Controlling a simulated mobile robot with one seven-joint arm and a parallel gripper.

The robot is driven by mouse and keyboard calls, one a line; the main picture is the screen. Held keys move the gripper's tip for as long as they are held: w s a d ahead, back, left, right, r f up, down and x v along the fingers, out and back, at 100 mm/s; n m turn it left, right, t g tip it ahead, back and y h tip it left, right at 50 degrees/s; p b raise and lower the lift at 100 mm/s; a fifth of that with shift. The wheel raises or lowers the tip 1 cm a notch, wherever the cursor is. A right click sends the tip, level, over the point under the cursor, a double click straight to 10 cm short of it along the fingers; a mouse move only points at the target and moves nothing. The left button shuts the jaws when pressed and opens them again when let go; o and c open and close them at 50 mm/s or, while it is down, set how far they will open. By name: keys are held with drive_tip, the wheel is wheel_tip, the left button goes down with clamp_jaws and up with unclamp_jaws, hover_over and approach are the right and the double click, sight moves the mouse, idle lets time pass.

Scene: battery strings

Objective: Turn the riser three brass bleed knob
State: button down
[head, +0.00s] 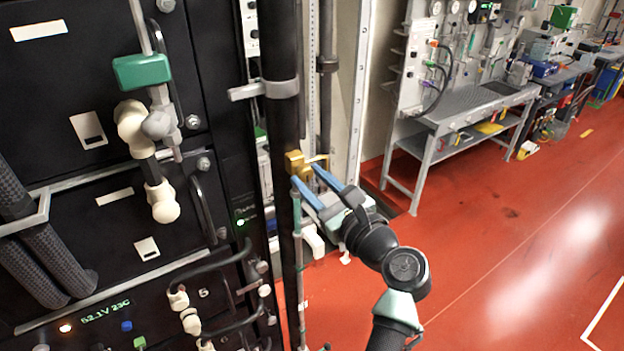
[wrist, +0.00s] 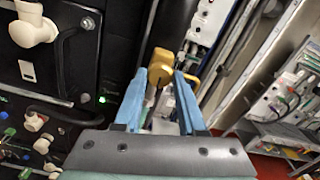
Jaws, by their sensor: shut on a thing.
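The brass bleed knob (head: 296,162) sits on the dark vertical riser pipe (head: 278,125), right of the black cabinets in the head view. It also shows in the wrist view (wrist: 161,64), between and just beyond my blue fingertips. My gripper (head: 305,177) reaches in from the lower right and is shut on the knob. In the wrist view my gripper (wrist: 160,79) has one finger on each side of it. A second yellow brass piece (wrist: 190,77) shows beside the right finger. The exact contact is partly hidden by the fingertips.
Black battery cabinets (head: 60,90) with cables and cream connectors stand close on the left. A grey pipe clamp (head: 264,89) sits above the knob. A thin green-grey rod (head: 298,255) stands below it. The red floor (head: 480,250) is open at right, before a workbench (head: 470,105).

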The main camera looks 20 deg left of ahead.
drive_tip(key=shift+m, duration=0.3)
drive_tip(key=c, duration=0.5)
unclamp_jaws()
drive_tip(key=b+v, duration=0.5)
drive_tip(key=v, duration=0.8)
drive_tip(key=shift+b, duration=0.3)
